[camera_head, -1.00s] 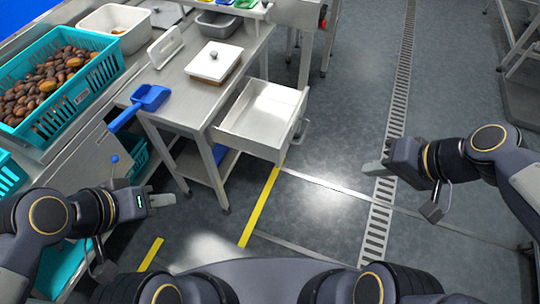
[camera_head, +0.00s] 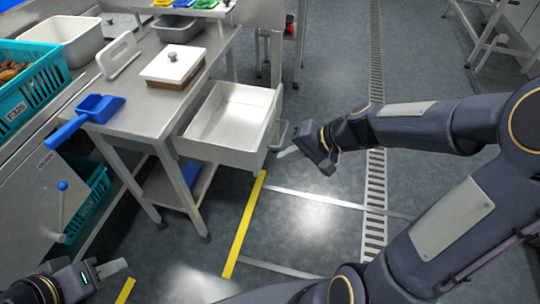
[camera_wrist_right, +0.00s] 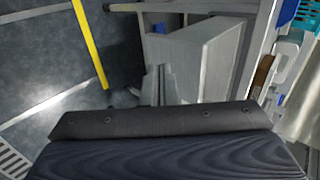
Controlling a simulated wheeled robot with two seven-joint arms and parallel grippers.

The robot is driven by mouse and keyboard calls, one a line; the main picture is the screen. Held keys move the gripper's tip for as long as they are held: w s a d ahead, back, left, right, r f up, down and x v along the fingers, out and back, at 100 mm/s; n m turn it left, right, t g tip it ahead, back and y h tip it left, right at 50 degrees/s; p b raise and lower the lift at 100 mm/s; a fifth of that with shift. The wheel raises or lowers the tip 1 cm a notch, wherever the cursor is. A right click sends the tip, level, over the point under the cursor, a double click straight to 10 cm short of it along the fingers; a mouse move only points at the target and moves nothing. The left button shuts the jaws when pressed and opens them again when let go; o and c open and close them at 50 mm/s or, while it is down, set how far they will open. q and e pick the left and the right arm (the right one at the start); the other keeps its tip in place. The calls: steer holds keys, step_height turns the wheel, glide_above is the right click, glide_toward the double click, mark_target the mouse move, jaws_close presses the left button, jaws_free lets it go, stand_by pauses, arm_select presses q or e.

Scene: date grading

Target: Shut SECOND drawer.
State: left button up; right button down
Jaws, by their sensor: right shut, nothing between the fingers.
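A steel drawer (camera_head: 232,112) stands pulled out from under the steel worktable, empty, with a handle (camera_head: 278,135) on its front. No label on it can be read. In the right wrist view the drawer (camera_wrist_right: 195,62) fills the upper middle. My right gripper (camera_head: 286,154) is shut and empty, just in front of the drawer near the handle; in the right wrist view its fingertips (camera_wrist_right: 155,82) lie close to the drawer. I cannot tell whether they touch. My left gripper (camera_head: 113,267) is low at the left, away from the drawer; its jaws are unclear.
A teal crate (camera_head: 28,88) stands at the left.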

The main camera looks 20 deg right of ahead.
mark_target(185, 134)
steer(key=shift+w+a+f, duration=0.15)
steer(key=shift+w+a, duration=0.5)
steer(key=shift+a, duration=0.3)
steer(key=shift+w+a+f, duration=0.15)
steer(key=shift+w+a, duration=0.45)
steer(key=shift+a, duration=0.35)
steer(key=shift+w+a, duration=0.1)
steer(key=shift+w+a, duration=0.15)
steer(key=shift+a, duration=0.1)
steer(key=w+a+p, duration=0.1)
steer(key=w+a, duration=0.3)
steer(key=a, duration=0.2)
steer(key=w+a+p, duration=0.2)
steer(key=w+a, duration=0.2)
steer(key=a, duration=0.2)
steer(key=w+a+p, duration=0.2)
steer(key=w+a, duration=0.2)
steer(key=a, duration=0.2)
steer(key=shift+w, duration=0.1)
steer(key=shift+a+r, duration=0.1)
steer(key=shift+a, duration=0.05)
steer(key=shift+w, duration=0.1)
